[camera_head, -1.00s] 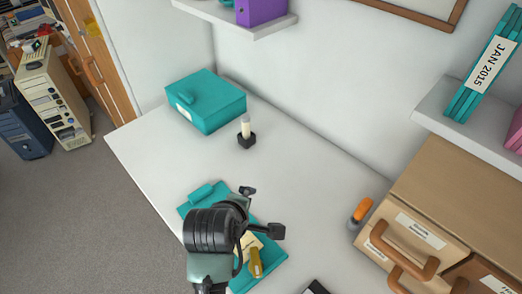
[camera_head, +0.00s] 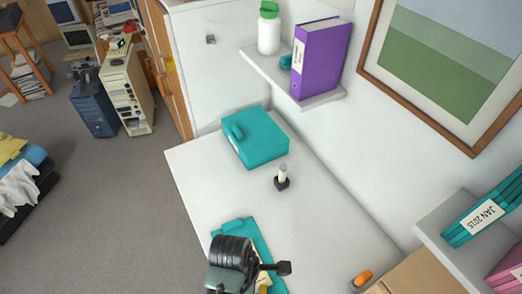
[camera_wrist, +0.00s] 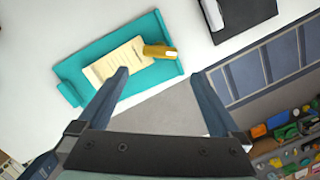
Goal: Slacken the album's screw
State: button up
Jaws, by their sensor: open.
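A flat teal album-like folder (camera_wrist: 88,62) lies on the white table, with a cream paper label (camera_wrist: 118,62) on it. A gold-yellow cylindrical piece (camera_wrist: 160,52) lies at the label's right end; I cannot tell whether it is the screw. In the head view the folder (camera_head: 228,228) is partly hidden behind my arm. My gripper (camera_wrist: 161,77) is open and empty, its two fingers apart, with the folder between and beyond them in the wrist view. I cannot tell its height above the folder.
A teal box (camera_head: 262,142) and a small dark holder with a pale stick (camera_head: 282,182) stand farther back on the table. An orange-topped item (camera_head: 362,278) is at the right. A black object (camera_wrist: 240,14) lies near the folder. The table between is clear.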

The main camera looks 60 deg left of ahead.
jog(key=f, duration=0.3)
jog(key=w+f, duration=0.1)
jog(key=f, duration=0.3)
jog(key=d+f, duration=0.1)
jog(key=f, duration=0.3)
jog(key=shift+w+f, duration=0.15)
jog(key=c, duration=1.1)
jog(key=n+p, duration=0.2)
jog(key=n, duration=0.1)
jog(key=shift+d+r, duration=0.1)
jog(key=shift+r, duration=0.15)
jog(key=shift+c, duration=0.3)
jog(key=n+y+p, duration=0.1)
jog(key=n+p, duration=0.1)
jog(key=n, duration=0.1)
jog(key=shift+n, duration=0.3)
jog(key=n+p, duration=0.2)
jog(key=n, duration=0.1)
jog(key=shift+d+f+y, duration=0.1)
jog(key=shift+y, duration=0.2)
jog(key=shift+f+n+p, duration=0.15)
jog(key=shift+n+p, duration=0.15)
jog(key=shift+n, duration=1.6)
